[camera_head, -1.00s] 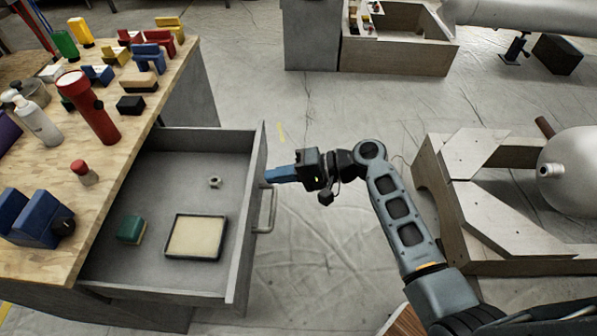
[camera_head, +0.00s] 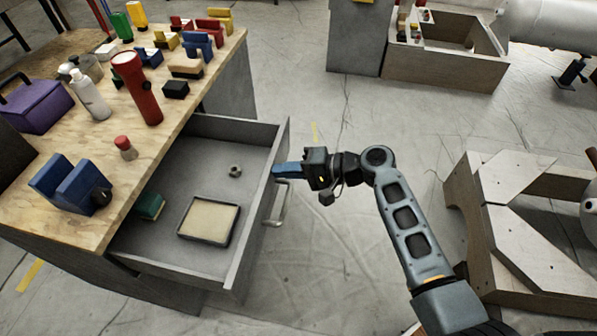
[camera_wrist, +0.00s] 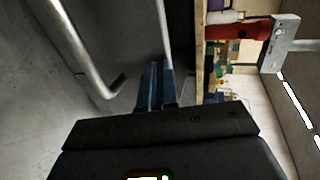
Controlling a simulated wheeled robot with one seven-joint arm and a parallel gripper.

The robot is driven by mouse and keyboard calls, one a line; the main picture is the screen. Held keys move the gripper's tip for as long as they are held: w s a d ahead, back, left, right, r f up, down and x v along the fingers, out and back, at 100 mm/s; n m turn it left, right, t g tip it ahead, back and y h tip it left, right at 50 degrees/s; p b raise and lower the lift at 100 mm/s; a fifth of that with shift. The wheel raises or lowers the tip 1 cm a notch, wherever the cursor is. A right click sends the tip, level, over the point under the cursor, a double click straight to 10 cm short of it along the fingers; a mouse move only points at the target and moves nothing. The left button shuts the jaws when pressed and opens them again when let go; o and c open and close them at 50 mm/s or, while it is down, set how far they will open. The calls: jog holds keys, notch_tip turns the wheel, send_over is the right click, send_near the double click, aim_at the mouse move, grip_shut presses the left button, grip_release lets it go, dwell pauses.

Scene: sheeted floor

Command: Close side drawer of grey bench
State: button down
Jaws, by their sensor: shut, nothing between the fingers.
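The grey bench (camera_head: 228,98) with a wooden top stands at the left in the head view. Its side drawer (camera_head: 284,150) is pulled out, with a metal bar handle (camera_head: 278,206) on its front. My gripper (camera_head: 276,170) is shut and empty, its blue fingers at the drawer front's outer face beside the handle. In the wrist view the fingertips (camera_wrist: 157,70) are at the grey drawer front (camera_wrist: 128,40), with the handle (camera_wrist: 85,50) to their left. Whether they touch the front I cannot tell.
The drawer holds a framed tray (camera_head: 236,236), a green block (camera_head: 149,206) and a nut (camera_head: 235,171). A red flashlight (camera_head: 140,90) and several tools stand on the bench top. A wooden stand (camera_head: 490,240) is at the right.

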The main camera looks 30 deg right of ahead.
jog(key=w+a+b, duration=0.5)
jog(key=w+a, duration=1.1)
jog(key=shift+b, duration=0.3)
